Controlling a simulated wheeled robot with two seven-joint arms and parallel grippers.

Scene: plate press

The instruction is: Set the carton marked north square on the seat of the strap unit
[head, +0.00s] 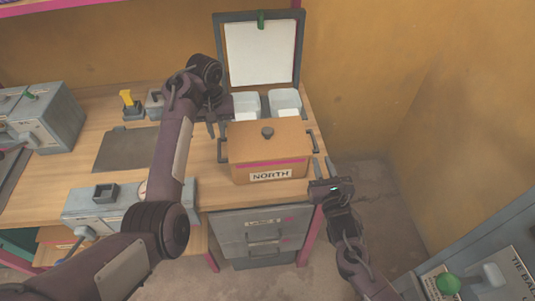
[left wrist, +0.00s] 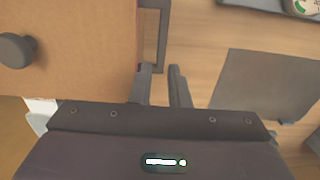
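The tan carton marked NORTH (head: 268,155) sits upright on the wooden bench, with a dark knob on its lid, a pink stripe and a dark handle on each side. My left gripper (head: 216,130) is open beside its left handle. In the left wrist view the open fingers (left wrist: 163,72) are at one end of that handle (left wrist: 162,35); I cannot tell whether it lies between them. My right gripper (head: 322,162) is open, just right of the carton near its right handle. I cannot tell for sure which fixture is the strap unit; no seat is clearly visible.
An open frame with a white panel (head: 261,54) and pale bins (head: 285,101) stand behind the carton. A dark mat (head: 126,148) and grey boxes (head: 42,118) are left. A grey unit with a "TIE BA…" plate (head: 518,275) is lower right.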

